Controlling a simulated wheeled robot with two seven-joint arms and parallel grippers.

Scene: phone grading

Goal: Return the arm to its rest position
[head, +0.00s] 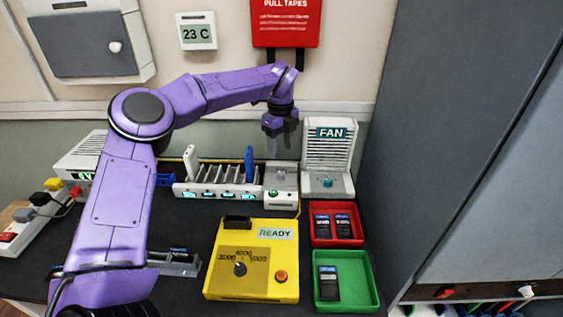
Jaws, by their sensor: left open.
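My left arm is purple and reaches from the lower left up across the bench. Its gripper (279,138) points down, open and empty, above the right end of the white slotted rack (218,190) and left of the fan unit. The fingers look apart from everything below them. My right gripper is not in the head view.
A yellow tester (225,283) reading READY stands at the front middle. A red tray (336,241) holds two dark phones, and a green tray (366,300) holds one. The FAN unit (328,150) stands at the back right. A tall grey cabinet (455,110) bounds the right side.

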